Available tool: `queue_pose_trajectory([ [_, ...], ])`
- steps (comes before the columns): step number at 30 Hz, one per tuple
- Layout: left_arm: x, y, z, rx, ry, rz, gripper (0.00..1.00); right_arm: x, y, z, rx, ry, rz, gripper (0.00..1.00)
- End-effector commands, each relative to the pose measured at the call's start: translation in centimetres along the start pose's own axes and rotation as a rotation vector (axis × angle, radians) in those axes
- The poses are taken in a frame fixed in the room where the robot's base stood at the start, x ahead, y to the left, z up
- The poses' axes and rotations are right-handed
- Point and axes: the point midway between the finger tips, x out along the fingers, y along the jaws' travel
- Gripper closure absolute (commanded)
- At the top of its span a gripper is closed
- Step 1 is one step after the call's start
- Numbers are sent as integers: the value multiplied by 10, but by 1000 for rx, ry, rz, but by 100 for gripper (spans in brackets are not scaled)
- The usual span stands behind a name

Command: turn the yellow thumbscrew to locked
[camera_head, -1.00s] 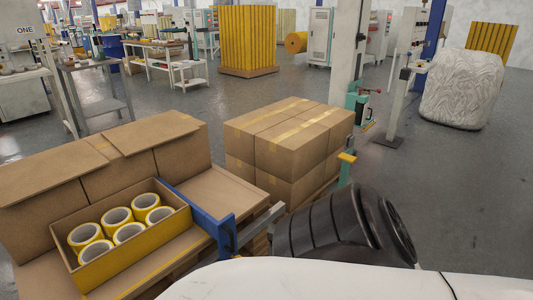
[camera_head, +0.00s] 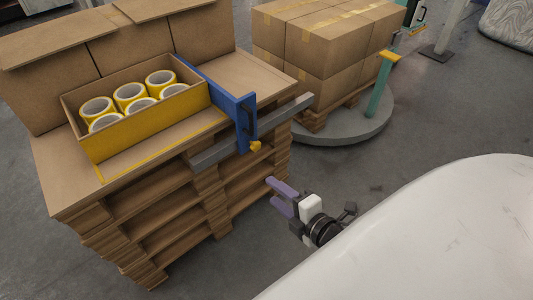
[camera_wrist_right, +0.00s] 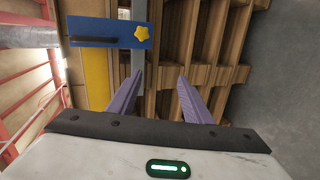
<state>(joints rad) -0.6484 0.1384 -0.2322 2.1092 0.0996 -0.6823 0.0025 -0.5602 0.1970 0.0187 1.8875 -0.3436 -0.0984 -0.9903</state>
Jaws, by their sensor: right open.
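The yellow thumbscrew (camera_head: 255,146) sits low on the blue bracket (camera_head: 245,118), beside a grey metal bar (camera_head: 215,152) at the pallet's edge. In the right wrist view the star-shaped yellow thumbscrew (camera_wrist_right: 142,33) is on the right end of the blue bracket (camera_wrist_right: 85,27). My right gripper (camera_head: 273,194) has purple fingers, open and empty, below and slightly right of the thumbscrew, apart from it. In the right wrist view the thumbscrew is above and left of the gap between the fingertips (camera_wrist_right: 160,74). My left gripper is not in view.
The bracket is on a wooden pallet stack (camera_head: 160,222) bearing a cardboard box (camera_head: 135,122) of several yellow-edged tape rolls. Stacked cartons (camera_head: 326,45) stand on a round grey platform (camera_head: 350,127) behind. A teal post (camera_head: 379,88) rises beside them. Grey floor (camera_head: 440,120) is free at right.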

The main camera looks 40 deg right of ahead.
Motion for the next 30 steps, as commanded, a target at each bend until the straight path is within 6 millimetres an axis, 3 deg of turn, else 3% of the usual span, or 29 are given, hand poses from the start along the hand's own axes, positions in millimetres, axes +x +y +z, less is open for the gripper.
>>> queue_pose_trajectory([
  [1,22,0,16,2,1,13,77,18,-13,17,-217,-12,65,55],
  [6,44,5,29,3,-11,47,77,40,1,51,-913,-79,231,55],
  [12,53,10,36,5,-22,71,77,50,8,66,-1393,-149,320,55],
  [20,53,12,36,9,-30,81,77,67,20,66,-1512,-169,343,55],
  [30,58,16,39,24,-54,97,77,125,38,60,-1507,-169,340,55],
])
